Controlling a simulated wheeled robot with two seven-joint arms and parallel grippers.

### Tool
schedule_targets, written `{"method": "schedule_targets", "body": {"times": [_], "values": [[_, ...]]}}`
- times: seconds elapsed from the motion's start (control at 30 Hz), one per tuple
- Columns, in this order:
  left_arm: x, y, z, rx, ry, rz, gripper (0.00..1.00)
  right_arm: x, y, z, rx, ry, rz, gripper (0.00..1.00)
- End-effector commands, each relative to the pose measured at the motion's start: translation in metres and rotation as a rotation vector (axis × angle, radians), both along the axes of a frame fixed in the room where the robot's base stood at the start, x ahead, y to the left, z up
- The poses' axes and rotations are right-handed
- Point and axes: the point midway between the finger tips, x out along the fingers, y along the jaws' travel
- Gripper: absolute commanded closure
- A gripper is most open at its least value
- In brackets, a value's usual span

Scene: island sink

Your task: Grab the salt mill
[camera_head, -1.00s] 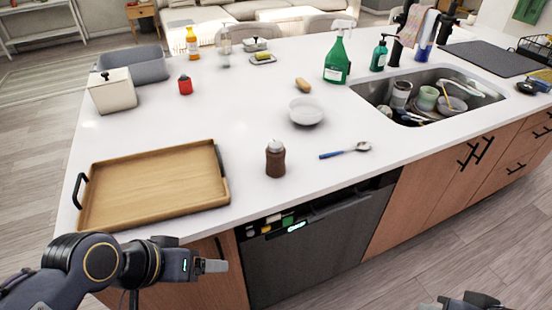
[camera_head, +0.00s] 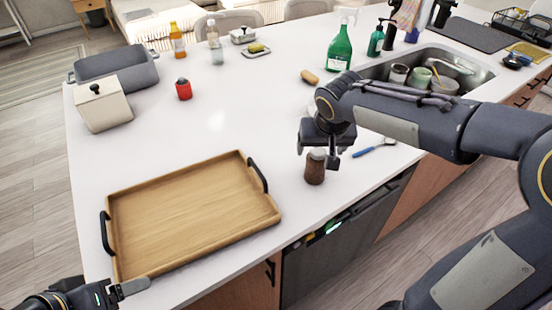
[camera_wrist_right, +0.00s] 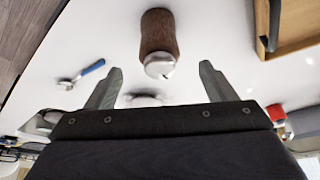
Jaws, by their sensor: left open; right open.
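The salt mill (camera_head: 315,168) is a small brown mill with a pale metal top, upright on the white island counter near its front edge. In the right wrist view the mill (camera_wrist_right: 158,40) lies just beyond the fingertips, roughly midway between them. My right gripper (camera_head: 320,157) is at the mill's top, partly in front of it; its two fingers (camera_wrist_right: 157,78) are spread apart with nothing held. My left gripper (camera_head: 130,287) is low at the left, in front of the counter edge, well away from the mill.
A wooden tray (camera_head: 190,210) with black handles stands left of the mill. A blue-handled spoon (camera_head: 372,148) lies to its right. My right arm hides the plate area and part of the sink.

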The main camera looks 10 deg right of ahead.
Motion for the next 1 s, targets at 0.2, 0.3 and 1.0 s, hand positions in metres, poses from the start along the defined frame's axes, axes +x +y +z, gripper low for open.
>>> {"method": "schedule_targets", "body": {"times": [0.2, 0.3, 1.0], "values": [[0.0, 0.0, 0.001, 0.0, 0.001, 0.0, 0.23, 0.009, -0.002, -0.021, -0.005, 0.003, -0.003, 0.23], [0.0, 0.0, 0.003, 0.0, 0.001, 0.0, 0.23, 0.013, -0.003, -0.031, -0.004, 0.003, -0.003, 0.23], [0.0, 0.0, 0.01, 0.0, 0.0, 0.0, 0.23, 0.028, -0.006, -0.072, -0.002, -0.001, -0.001, 0.39]]}}
